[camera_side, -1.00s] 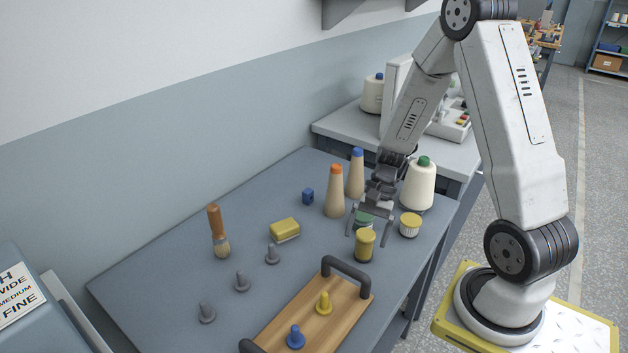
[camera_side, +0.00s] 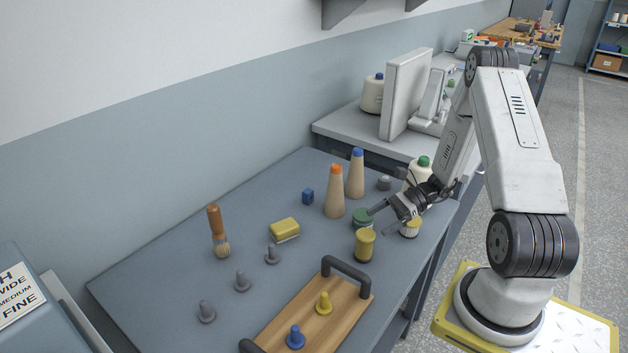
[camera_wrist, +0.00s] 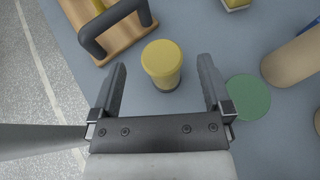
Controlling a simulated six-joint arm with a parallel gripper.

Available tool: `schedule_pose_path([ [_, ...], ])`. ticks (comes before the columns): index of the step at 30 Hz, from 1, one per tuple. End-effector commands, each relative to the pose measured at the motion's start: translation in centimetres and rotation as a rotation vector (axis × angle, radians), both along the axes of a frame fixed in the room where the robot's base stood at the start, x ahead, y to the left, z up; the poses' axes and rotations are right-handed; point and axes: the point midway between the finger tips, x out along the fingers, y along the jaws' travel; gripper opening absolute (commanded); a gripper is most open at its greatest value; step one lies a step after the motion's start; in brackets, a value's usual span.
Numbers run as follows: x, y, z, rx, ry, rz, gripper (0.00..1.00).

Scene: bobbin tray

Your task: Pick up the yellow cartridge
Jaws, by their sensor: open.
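My gripper (camera_side: 379,222) is open and empty, tilted over toward the horizontal. In the side view it is just behind and right of the cartridge, low over the table. I see no contact with the cartridge.
A green round item (camera_side: 362,216) stands close to one finger; it also shows in the wrist view (camera_wrist: 247,97). Tan cones (camera_side: 335,198) stand behind. The wooden tray (camera_side: 287,326) with dark handles lies in front.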

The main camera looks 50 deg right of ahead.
Motion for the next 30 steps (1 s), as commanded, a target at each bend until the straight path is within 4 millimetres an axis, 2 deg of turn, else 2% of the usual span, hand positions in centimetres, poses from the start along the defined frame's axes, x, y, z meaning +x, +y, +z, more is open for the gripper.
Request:
schedule_pose_path([
  [18,0.0,0.0,-5.5,-0.002,0.001,0.003,1.00],
  [30,0.0,0.1,-6.2,-0.002,0.001,0.002,1.00],
])
